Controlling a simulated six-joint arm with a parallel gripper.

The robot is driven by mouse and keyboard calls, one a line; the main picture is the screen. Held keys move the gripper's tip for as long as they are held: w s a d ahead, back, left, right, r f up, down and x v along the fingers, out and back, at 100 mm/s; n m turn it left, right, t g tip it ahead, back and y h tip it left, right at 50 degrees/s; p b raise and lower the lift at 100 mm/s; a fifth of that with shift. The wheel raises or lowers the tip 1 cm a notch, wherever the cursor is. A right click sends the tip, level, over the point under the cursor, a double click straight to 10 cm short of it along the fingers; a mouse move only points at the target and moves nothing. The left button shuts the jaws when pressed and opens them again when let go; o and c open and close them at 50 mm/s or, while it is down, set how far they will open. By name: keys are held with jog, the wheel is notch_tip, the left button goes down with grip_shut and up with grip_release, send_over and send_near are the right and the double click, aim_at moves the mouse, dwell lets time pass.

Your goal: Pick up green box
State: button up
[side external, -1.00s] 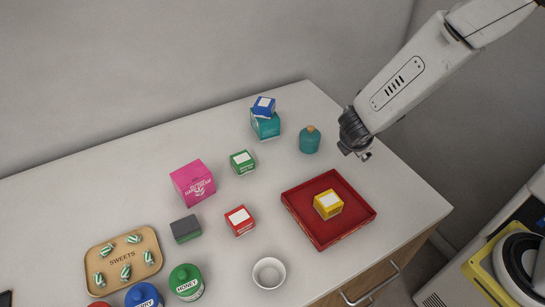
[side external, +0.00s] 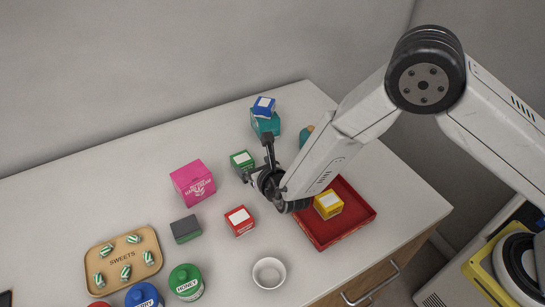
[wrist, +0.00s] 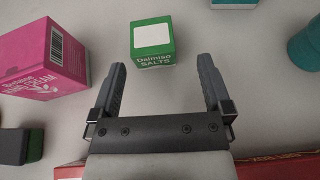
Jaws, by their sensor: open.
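The green box (side external: 242,160) stands on the white counter, between the pink box and the teal box. In the wrist view the green box (wrist: 152,42), with a white top label and "Dalmiso SALTS" on its side, lies just beyond the fingertips, roughly centred between them. My gripper (wrist: 162,62) is open and empty, with its two dark fingers spread apart. In the side view my gripper (side external: 257,162) is beside the green box, on its right and near side, over the counter. I cannot tell whether a finger touches the box.
A pink box (side external: 192,183) stands left, and a red box (side external: 239,221) nearer. A teal box (side external: 265,125) carries a blue box (side external: 263,105). A red tray (side external: 352,228) holds a yellow box (side external: 328,204). A dark grey box (side external: 186,229) and white cup (side external: 269,273) stand nearer.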

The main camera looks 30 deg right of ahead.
aim_at(243, 160)
jog(key=shift+a+f, duration=0.15)
jog(key=shift+a, duration=0.25)
jog(key=shift+x, duration=1.25)
jog(key=shift+w, duration=0.15)
jog(key=shift+x, duration=2.5)
jog(key=shift+a, duration=0.1)
jog(key=c, duration=1.2)
jog(key=shift+r, duration=0.2)
